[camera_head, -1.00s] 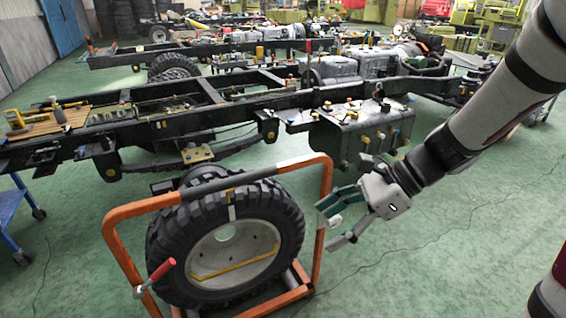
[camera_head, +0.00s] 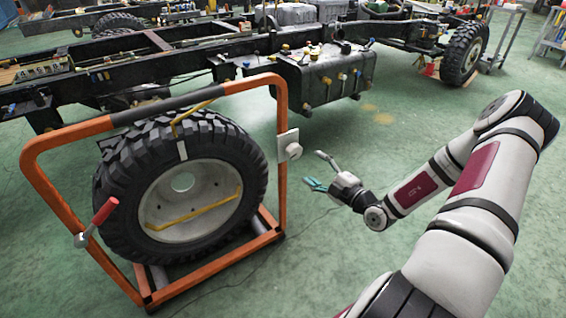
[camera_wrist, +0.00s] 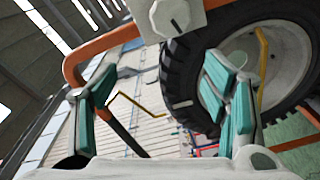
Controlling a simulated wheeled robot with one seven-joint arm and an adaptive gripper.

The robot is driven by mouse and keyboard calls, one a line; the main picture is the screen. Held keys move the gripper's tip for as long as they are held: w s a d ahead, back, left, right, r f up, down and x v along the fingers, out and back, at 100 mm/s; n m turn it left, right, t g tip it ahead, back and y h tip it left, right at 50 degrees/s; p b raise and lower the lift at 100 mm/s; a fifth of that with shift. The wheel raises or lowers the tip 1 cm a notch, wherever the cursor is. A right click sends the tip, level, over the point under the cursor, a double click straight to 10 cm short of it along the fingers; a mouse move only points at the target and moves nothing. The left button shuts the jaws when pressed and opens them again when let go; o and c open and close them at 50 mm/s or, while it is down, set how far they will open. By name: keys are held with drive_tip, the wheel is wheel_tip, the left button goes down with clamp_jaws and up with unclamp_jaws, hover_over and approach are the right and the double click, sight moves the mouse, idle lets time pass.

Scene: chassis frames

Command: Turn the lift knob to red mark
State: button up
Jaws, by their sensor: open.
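The lift knob (camera_head: 293,151) is a small round light-grey knob on a white plate (camera_head: 284,139), on the right post of the orange wheel-lift frame (camera_head: 281,190). In the wrist view the knob (camera_wrist: 172,17) shows at the top with a short dark mark on its face. I cannot make out a red mark in either view. My gripper (camera_head: 319,172) is open and empty, right of the knob and apart from it. In the wrist view my gripper (camera_wrist: 155,85) has its green-padded fingers spread wide, with the knob beyond and above them.
The frame holds a large tyred wheel (camera_head: 240,160); a red-handled lever (camera_head: 104,211) sits at its left. A truck chassis with a black tank (camera_head: 325,75) stands behind. Green floor (camera_head: 430,120) right of the frame is clear.

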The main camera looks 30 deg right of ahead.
sight(296, 154)
drive_tip(key=w+f+b, duration=0.1)
drive_tip(key=w, duration=0.3)
drive_tip(key=w+m+h+b, duration=0.1)
drive_tip(key=w+b, duration=0.1)
drive_tip(key=w, duration=0.3)
drive_tip(key=w+f+m+b, duration=0.1)
drive_tip(key=w+b, duration=0.1)
drive_tip(key=w, duration=0.2)
drive_tip(key=shift+w+d+f+h, duration=0.25)
drive_tip(key=shift+d+f+h, duration=0.05)
drive_tip(key=c, duration=1.2)
